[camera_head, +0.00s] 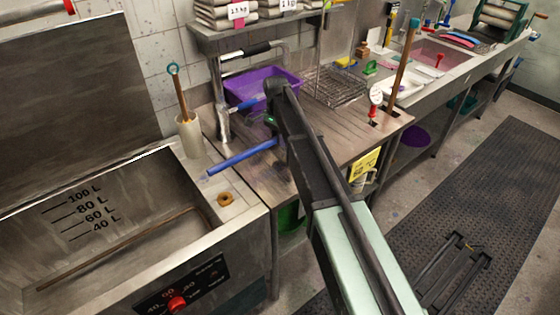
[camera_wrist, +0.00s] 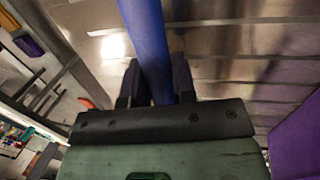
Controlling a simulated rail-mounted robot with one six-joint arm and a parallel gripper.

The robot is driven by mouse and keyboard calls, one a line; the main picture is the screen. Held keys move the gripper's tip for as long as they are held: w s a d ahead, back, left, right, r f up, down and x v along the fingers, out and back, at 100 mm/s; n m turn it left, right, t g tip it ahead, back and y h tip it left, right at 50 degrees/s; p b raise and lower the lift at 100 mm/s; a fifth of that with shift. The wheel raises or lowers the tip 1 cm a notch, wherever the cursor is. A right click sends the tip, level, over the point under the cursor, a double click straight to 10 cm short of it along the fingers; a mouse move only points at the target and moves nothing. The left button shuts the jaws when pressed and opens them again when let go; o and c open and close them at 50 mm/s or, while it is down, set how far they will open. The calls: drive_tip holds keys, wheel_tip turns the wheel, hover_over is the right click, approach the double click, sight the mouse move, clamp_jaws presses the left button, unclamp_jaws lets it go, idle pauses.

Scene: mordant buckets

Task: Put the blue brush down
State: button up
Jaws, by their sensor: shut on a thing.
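The blue brush shows as a long blue handle (camera_head: 240,158) in the head view, slanting above the steel counter between the tank and the purple tub. In the wrist view, the blue handle (camera_wrist: 145,40) runs between the two dark fingers of my gripper (camera_wrist: 155,82). My gripper is shut on the handle. In the head view my arm hides most of the gripper and the handle's right end. I cannot make out the bristles, or whether the brush touches the counter.
A purple tub (camera_head: 290,82) stands behind my arm, with a wire rack (camera_head: 336,88) to its right. A steel tank (camera_head: 60,262) is at the left, with a white holder (camera_head: 190,136) and a tan ring (camera_head: 225,199) near it.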

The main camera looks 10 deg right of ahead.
sight(280, 155)
drive_tip(key=b+x, duration=0.2)
drive_tip(key=w+b+x, duration=0.1)
drive_tip(key=b+x, duration=0.1)
drive_tip(key=shift+f, duration=0.3)
drive_tip(key=shift+s+r, duration=0.1)
drive_tip(key=shift+r, duration=0.2)
drive_tip(key=shift+f, duration=0.2)
drive_tip(key=o, duration=0.9)
drive_tip(key=p+v, duration=1.2)
drive_tip(key=v, duration=0.1)
drive_tip(key=s+d+n+t, duration=0.1)
drive_tip(key=s+n, duration=0.3)
drive_tip(key=s, duration=0.6)
drive_tip(key=s+d+n, duration=0.3)
drive_tip(key=s+n, duration=0.1)
drive_tip(key=s, duration=0.6)
drive_tip(key=s+d+f+n+t, duration=0.1)
drive_tip(key=s+n, duration=0.3)
drive_tip(key=s, duration=0.6)
drive_tip(key=shift+s+d+t, duration=0.3)
drive_tip(key=shift+s+d, duration=0.05)
drive_tip(key=shift+d, duration=0.35)
